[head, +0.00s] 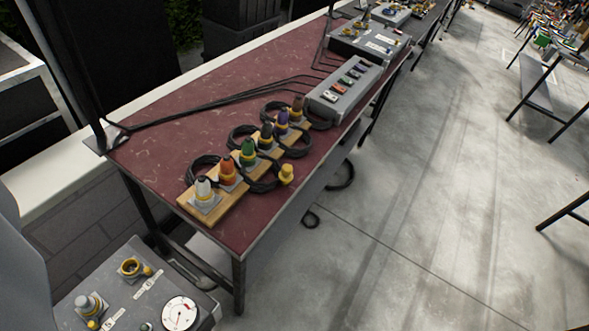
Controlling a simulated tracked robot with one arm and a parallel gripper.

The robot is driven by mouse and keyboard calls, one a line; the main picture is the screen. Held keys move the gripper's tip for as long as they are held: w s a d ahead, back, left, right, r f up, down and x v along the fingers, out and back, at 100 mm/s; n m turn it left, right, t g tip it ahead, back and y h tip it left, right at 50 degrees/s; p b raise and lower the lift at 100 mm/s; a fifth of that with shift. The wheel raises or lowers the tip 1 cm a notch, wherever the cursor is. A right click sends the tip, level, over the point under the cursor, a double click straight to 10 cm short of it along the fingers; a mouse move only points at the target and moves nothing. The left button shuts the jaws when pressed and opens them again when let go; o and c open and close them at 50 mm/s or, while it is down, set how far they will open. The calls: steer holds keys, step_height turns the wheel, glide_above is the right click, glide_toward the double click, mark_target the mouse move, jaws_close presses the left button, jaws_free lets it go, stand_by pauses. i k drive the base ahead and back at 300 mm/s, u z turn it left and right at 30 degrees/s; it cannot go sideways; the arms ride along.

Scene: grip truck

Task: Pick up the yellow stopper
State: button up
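A small yellow stopper (286,174) sits on the dark red table top (180,128), close to its front right edge. It is beside a wooden strip (213,212) that carries a row of several coloured connectors with black cable loops. The stopper stands apart to the right of the green connector (248,152) and the orange connector (228,170). My gripper is not in view.
A grey box (343,92) with coloured sockets stands farther back on the table. A grey panel (105,282) with a round gauge is at the lower left. Black cables cross the table. Open concrete floor (400,230) lies right of the table; other tables stand at far right.

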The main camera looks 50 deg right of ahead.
mark_target(285, 175)
steer(key=z, duration=0.05)
steer(key=k, duration=0.35)
steer(key=z, duration=0.55)
steer(key=i, duration=0.55)
steer(key=z, duration=0.3)
steer(key=k, duration=0.65)
steer(key=z, duration=0.55)
steer(key=i, duration=1.3)
steer(key=u, duration=0.25)
